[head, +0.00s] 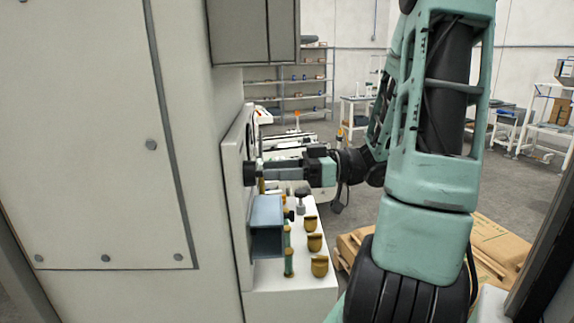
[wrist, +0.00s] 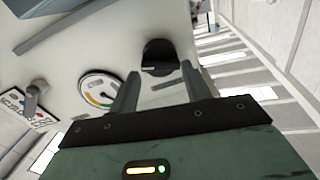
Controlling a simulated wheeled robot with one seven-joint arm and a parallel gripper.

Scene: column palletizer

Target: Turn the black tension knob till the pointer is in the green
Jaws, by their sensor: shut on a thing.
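The black tension knob (wrist: 160,56) sticks out of a pale panel in the wrist view, with a light mark on its face. It also shows in the head view (head: 249,174) at the fingertips. My gripper (wrist: 160,72) has one finger on each side of the knob and is shut on it. In the head view my gripper (head: 258,172) reaches in from the right, level with the knob. A round white gauge (wrist: 100,88) with a coloured arc is left of the knob in the wrist view. Its pointer is too small to read surely, and part of the gauge is near the left finger.
A grey lever or handle (wrist: 35,97) and a coloured label plate (wrist: 22,122) are at the wrist view's left. Below my gripper in the head view are a blue-grey box (head: 267,228) and several brass-coloured pieces (head: 314,242). A large pale cabinet (head: 95,140) fills the left.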

